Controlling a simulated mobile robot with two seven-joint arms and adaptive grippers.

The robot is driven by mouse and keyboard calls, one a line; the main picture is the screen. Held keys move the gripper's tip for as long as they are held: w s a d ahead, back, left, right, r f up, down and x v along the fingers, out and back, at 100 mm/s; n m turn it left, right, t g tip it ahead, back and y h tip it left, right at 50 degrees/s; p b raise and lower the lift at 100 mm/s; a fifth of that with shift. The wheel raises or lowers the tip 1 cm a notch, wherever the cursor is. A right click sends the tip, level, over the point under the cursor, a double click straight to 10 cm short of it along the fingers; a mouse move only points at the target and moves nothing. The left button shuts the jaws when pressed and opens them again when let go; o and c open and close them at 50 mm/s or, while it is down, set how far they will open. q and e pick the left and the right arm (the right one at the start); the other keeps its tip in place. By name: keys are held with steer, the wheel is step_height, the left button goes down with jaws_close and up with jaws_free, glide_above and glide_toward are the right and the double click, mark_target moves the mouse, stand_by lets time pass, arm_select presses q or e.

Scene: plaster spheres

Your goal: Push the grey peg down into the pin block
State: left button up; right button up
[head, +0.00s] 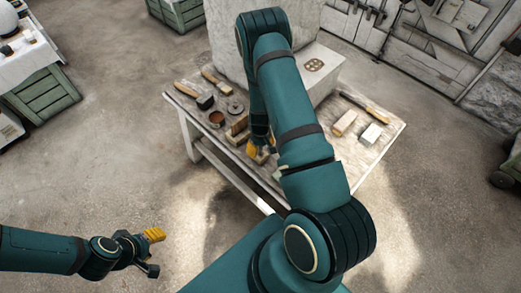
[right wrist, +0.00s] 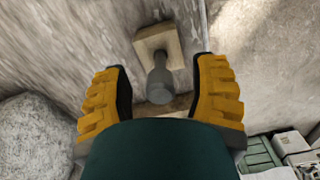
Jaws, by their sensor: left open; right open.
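The grey peg (right wrist: 160,82) shows in the right wrist view, its wide rounded end toward the camera. Its far end meets the pale wooden pin block (right wrist: 150,40); how deep it sits I cannot tell. My right gripper (right wrist: 160,72) is open, one yellow-padded finger on each side of the peg, with gaps between. In the head view my right gripper (head: 261,147) is low at the table's front edge, partly hidden by my arm; the peg cannot be made out there. My left gripper (head: 150,240) is open and empty, over the floor away from the table.
The worktable (head: 225,165) carries a large pale stone block (head: 320,75) at the back. Brushes, a small brown pot (head: 217,118) and a dark disc (head: 235,107) lie left of my right arm. A wooden block (head: 345,122) and a white block (head: 371,134) lie right.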

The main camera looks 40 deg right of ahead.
steer(key=shift+o, duration=0.3)
jaws_close()
step_height(320, 180, up, 10)
steer(key=shift+p, duration=0.85)
